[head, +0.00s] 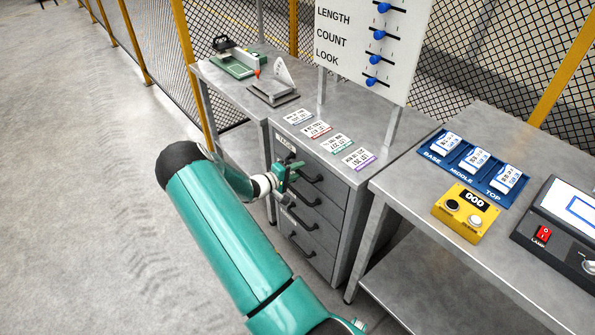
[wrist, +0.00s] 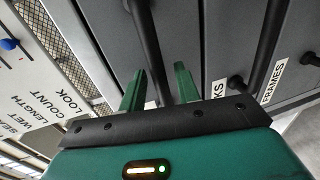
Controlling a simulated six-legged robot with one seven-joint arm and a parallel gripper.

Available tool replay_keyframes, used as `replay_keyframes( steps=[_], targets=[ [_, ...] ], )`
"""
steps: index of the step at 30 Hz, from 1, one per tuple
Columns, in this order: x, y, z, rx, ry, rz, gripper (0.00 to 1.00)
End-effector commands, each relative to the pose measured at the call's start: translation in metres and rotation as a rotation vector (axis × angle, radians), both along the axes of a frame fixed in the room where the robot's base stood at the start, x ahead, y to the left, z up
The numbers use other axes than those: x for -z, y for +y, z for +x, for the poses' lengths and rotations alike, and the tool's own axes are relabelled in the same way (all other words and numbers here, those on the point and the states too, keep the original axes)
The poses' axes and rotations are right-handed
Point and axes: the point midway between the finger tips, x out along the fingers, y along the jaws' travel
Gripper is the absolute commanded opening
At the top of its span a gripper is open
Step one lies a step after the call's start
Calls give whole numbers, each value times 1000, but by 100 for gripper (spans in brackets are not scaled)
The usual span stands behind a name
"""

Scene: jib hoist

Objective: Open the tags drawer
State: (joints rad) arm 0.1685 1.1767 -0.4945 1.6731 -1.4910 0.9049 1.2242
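The grey drawer cabinet (head: 325,235) stands under the worktop, with several drawers stacked and dark bar handles; its drawers look shut. A top label (head: 285,141) is too small to read, so I cannot tell which drawer is the tags one. My gripper (head: 288,172) is at the cabinet front near the upper handles. In the wrist view my gripper (wrist: 159,72) has its two green fingers apart. A dark bar handle (wrist: 146,45) runs between them in the picture; contact cannot be told. A second handle (wrist: 266,50) lies to the right. Its neighbouring labels read "KS", partly hidden, and "FRAMES" (wrist: 272,81).
Printed cards (head: 335,143) lie on the worktop above the drawers. A sign board (head: 370,45) with blue sliders stands behind. The right table (head: 410,205) holds a blue tray (head: 437,165) and a yellow counter box (head: 466,213). The floor at left is clear.

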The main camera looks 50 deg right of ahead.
Motion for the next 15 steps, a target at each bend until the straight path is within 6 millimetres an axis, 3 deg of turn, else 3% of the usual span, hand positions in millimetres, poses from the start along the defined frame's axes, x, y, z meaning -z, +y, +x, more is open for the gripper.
replay_keyframes(
  steps=[10, 15],
  targets=[
    [1, -4, -1, -1, 1, 0, 30],
    [1, -4, -1, -1, 1, 0, 0]
  ],
)
